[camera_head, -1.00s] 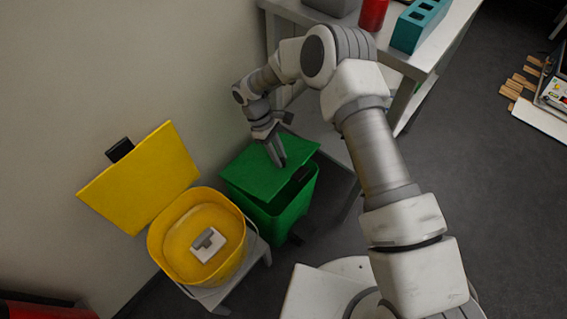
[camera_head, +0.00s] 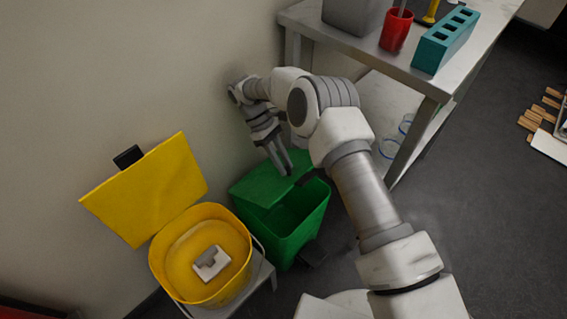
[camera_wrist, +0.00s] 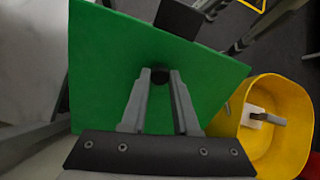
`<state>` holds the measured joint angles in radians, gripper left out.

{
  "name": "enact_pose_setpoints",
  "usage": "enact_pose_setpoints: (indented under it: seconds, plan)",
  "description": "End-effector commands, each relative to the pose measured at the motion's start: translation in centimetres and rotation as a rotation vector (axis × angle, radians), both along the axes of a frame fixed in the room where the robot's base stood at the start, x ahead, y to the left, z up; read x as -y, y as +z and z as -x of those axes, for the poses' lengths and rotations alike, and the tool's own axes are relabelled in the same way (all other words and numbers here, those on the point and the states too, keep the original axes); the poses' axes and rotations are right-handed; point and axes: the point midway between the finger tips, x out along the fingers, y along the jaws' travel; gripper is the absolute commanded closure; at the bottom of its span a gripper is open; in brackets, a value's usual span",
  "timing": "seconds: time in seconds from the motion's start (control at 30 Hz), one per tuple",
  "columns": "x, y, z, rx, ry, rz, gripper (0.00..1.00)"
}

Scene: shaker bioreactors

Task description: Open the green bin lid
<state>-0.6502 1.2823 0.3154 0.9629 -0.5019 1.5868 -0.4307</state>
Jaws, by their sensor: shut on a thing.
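The green bin (camera_head: 283,240) stands on the floor beside the yellow bin. Its green lid (camera_head: 262,181) is partly raised and tilted toward the wall, so part of the bin's inside shows. My gripper (camera_head: 285,170) is at the lid's upper face. In the wrist view the lid (camera_wrist: 110,65) fills the middle, and my gripper (camera_wrist: 161,78) is shut on a small black knob (camera_wrist: 159,73) on the lid. The fingertips partly hide the knob.
A yellow bin (camera_head: 240,268) with its yellow lid (camera_head: 150,190) open stands to the left, with a white and grey item (camera_head: 211,263) inside. A metal table (camera_head: 400,72) with a red cup (camera_head: 396,32) and a teal rack (camera_head: 446,40) is at the upper right. The wall is close behind.

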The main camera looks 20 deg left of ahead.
Motion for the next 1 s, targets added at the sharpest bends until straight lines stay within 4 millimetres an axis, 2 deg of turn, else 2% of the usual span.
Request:
enact_pose_setpoints:
  seconds: [0.17, 0.2, 0.33, 0.67, 0.77, 0.93, 1.0]
  plan:
    - [0.1, 0.0, 0.0, -0.001, 0.0, 0.003, 1.0]
    - [0.1, 0.0, 0.0, -0.001, 0.0, 0.003, 0.66]
    - [0.1, 0.0, 0.0, -0.001, 0.0, 0.002, 0.43]
    - [0.0, 0.2, 0.0, 0.0, 0.0, 0.0, 0.41]
    - [0.0, 1.1, 0.0, 0.001, 0.0, -0.001, 0.41]
    - [0.0, 4.4, 0.0, 0.002, 0.0, -0.001, 0.41]
    - [1.1, 5.1, -0.2, 0.0, -0.002, 0.002, 0.41]
